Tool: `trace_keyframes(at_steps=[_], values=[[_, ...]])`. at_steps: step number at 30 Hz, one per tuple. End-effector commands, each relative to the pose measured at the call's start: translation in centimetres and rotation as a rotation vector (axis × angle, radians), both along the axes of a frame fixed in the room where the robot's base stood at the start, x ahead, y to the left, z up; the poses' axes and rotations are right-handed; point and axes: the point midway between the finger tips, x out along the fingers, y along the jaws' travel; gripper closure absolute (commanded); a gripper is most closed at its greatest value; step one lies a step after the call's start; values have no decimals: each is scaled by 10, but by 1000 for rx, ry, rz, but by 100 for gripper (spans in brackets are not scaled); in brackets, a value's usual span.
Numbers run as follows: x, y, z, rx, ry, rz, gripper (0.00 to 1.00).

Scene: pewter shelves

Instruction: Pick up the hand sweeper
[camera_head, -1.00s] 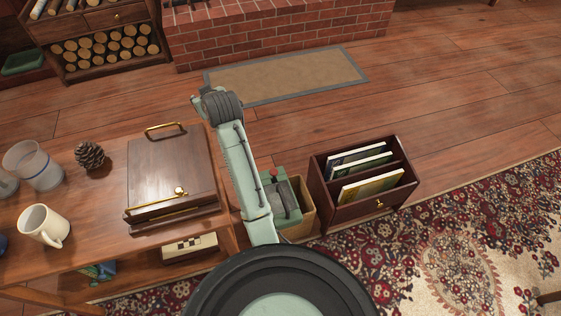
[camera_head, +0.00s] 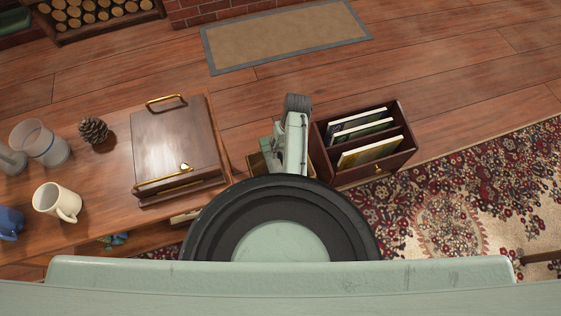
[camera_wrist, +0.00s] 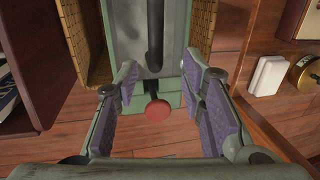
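A green body with a grey panel, a dark rod-like handle and a round red knob appears to be the hand sweeper (camera_wrist: 174,62). It shows in the wrist view between two woven walls of a basket (camera_wrist: 85,42). My gripper (camera_wrist: 159,70) is open, its purple-padded fingers on either side of the handle and red knob. I see no finger closed on it, and cannot tell whether one touches it. In the head view my arm hides most of the sweeper, and a tan edge of the basket (camera_head: 257,168) shows beside the arm.
A dark wooden rack (camera_head: 333,172) with books stands close right of the basket. A wooden table (camera_head: 103,166) at left holds a wooden box (camera_head: 175,140), a pinecone (camera_head: 93,130), a white mug (camera_head: 55,200) and a glass (camera_head: 36,140).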

Motion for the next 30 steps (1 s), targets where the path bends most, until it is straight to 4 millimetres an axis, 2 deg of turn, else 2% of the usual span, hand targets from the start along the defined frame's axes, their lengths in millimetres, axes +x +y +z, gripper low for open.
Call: trace_keyframes(at_steps=[6, 9, 17, 30], values=[[-1, 2, -32, -1, 2, 0, 64], [-2, 4, -41, -1, 1, 0, 64], [-2, 4, -44, -1, -1, 1, 64], [-2, 4, -44, 0, -1, 1, 92]])
